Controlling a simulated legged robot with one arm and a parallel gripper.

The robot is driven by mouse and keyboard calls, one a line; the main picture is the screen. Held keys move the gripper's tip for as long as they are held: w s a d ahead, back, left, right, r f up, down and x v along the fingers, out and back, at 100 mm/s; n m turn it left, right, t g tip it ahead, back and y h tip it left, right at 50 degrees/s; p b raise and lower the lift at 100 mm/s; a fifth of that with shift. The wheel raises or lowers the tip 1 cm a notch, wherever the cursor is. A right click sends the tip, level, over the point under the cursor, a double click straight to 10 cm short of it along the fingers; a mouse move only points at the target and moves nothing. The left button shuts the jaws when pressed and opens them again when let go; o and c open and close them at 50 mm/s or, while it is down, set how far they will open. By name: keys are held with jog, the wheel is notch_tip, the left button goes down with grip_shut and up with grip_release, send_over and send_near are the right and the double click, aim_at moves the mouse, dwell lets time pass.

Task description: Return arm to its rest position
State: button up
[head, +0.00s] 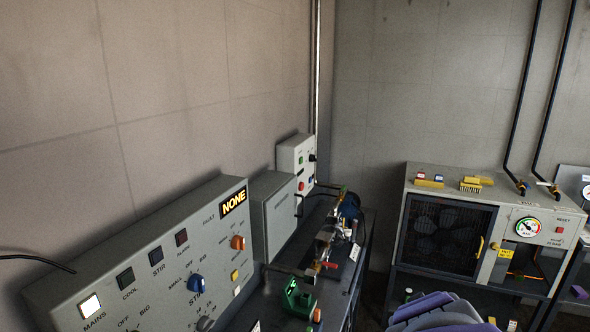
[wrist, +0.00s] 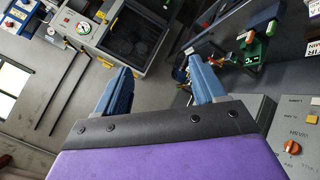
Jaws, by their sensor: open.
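My gripper (wrist: 159,74) shows in the wrist view with its two blue fingers spread wide apart. Nothing is between them, and it touches nothing that I can see. Behind the fingers are a dark plate and a purple part of my arm. In the head view, part of my purple and grey arm (head: 436,311) shows at the bottom right of centre, in front of the grey cabinet; the fingers cannot be made out there.
A control panel (head: 140,262) with a lit "NONE" display stands along the left wall. A green device (head: 298,298) and a motor (head: 348,206) sit on the bench beyond it. A grey cabinet (head: 441,178) with a mesh door and gauge stands at the right. Two dark pipes run up the wall.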

jog(key=s+a+f+m+g+y, duration=0.1)
jog(key=s+a+f+g, duration=0.1)
jog(key=s, duration=0.7)
jog(key=s+a+f+m+g+y, duration=0.1)
jog(key=s+a+g, duration=0.3)
jog(key=s, duration=0.6)
jog(key=s+a+f+m+g+y, duration=0.1)
jog(key=s+a+f+g+y, duration=0.2)
jog(key=s+a, duration=0.3)
jog(key=s+g, duration=0.1)
jog(key=s, duration=0.2)
jog(key=shift+s+a+f, duration=0.15)
jog(key=shift+f, duration=0.1)
